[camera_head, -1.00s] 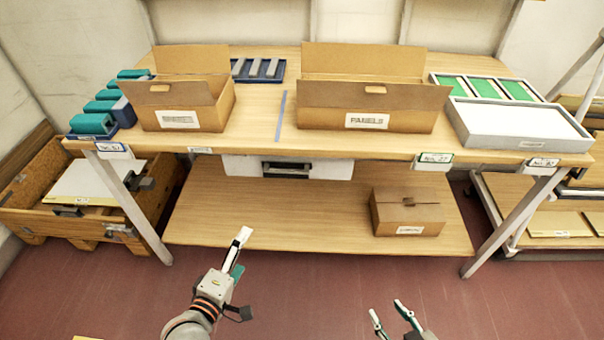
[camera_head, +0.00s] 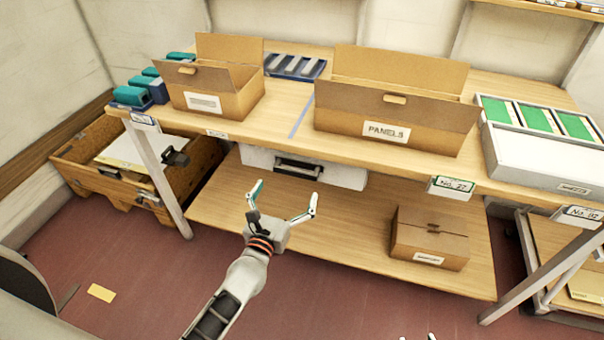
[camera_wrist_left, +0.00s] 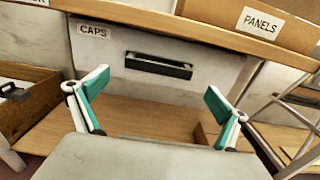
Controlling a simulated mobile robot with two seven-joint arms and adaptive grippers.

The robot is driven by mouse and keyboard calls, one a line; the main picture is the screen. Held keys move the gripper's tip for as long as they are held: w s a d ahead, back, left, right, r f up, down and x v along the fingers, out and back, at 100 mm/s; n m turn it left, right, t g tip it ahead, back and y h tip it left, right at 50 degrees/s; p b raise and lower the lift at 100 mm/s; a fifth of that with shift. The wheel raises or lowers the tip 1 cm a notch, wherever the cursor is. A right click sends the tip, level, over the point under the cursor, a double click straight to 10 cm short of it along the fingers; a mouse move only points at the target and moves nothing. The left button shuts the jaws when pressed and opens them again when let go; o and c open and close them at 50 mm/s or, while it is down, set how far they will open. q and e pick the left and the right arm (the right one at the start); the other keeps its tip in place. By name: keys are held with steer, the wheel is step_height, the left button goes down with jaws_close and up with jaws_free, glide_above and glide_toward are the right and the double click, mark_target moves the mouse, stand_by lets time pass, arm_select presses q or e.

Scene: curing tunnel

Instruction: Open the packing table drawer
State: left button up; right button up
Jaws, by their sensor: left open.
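The packing table (camera_head: 400,168) has a white drawer (camera_head: 345,177) under its top, with a dark recessed handle (camera_head: 298,167). The drawer looks shut. In the left wrist view the drawer front (camera_wrist_left: 112,62) carries a CAPS label, and its dark handle (camera_wrist_left: 158,66) lies ahead, between and beyond the fingertips. My left gripper (camera_head: 286,200) is open and empty, in front of and a little below the handle, apart from it. It also shows in the left wrist view (camera_wrist_left: 155,92). My right gripper (camera_head: 418,338) shows only as small tips at the bottom edge.
Two open cardboard boxes, one (camera_head: 222,98) at left and the PANELS box (camera_head: 360,127) at right, stand on the tabletop. A closed carton (camera_head: 430,238) sits on the lower shelf (camera_head: 330,228). A wooden crate (camera_head: 85,173) stands at left. The shelf's left part is clear.

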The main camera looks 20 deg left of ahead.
mark_target(294, 174)
arm_select(q)
steer(key=w, duration=0.7)
steer(key=shift+w, duration=0.25)
steer(key=shift+c, duration=0.4)
steer(key=shift+s, duration=0.1)
steer(key=c, duration=1.2)
